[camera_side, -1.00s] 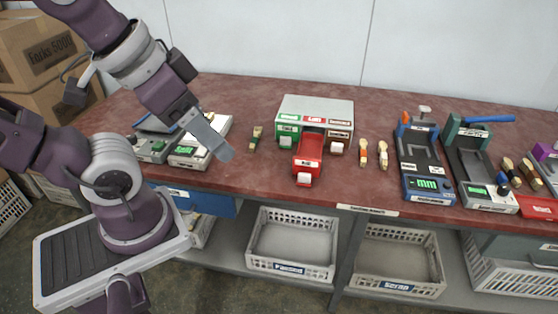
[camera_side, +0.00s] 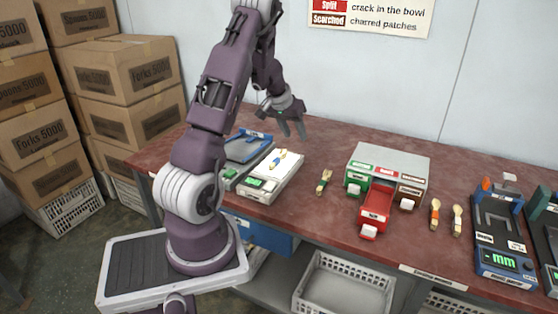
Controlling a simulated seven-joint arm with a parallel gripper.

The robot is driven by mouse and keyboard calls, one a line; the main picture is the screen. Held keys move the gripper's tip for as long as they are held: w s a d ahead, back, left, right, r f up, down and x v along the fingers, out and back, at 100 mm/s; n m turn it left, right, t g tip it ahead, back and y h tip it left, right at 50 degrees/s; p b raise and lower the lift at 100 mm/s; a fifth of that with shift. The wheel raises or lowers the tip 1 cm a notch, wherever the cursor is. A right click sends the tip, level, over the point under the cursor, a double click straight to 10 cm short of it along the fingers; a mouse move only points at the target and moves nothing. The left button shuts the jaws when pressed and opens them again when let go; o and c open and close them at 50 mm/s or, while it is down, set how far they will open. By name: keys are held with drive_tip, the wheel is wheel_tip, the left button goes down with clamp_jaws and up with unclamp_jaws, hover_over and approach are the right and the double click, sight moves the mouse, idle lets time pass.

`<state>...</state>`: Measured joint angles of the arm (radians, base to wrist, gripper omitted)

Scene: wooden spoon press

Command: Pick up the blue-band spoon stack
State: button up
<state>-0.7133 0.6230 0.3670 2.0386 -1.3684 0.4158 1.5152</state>
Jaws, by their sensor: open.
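A small spoon stack (camera_side: 278,159) lies on the white top of a scale-like device (camera_side: 285,177). It shows a bluish band, but it is small in this view. Another spoon stack (camera_side: 323,182) lies on the red table to the right of that device; its band looks dark and its colour is hard to tell. My gripper (camera_side: 294,132) is above the far side of the device, fingers pointing down, apart and empty. It is clear of both stacks.
A blue-topped device (camera_side: 246,148) stands left of the scale-like one. A grey sorter box (camera_side: 390,163) with a red drawer (camera_side: 375,204) pulled out stands to the right. Two more spoon stacks (camera_side: 435,214) (camera_side: 457,220) lie beyond it. Cardboard boxes (camera_side: 120,85) are piled at left.

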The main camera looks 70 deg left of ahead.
drive_tip(key=g, duration=0.1)
approach(279, 156)
drive_tip(key=shift+w+a+f+n+y, duration=0.15)
drive_tip(key=shift+w+f+n+y, duration=0.2)
drive_tip(key=shift+f, duration=0.35)
drive_tip(key=x, duration=0.7)
drive_tip(key=shift+s+d+f, duration=0.15)
drive_tip(key=shift+s+d, duration=0.05)
clamp_jaws()
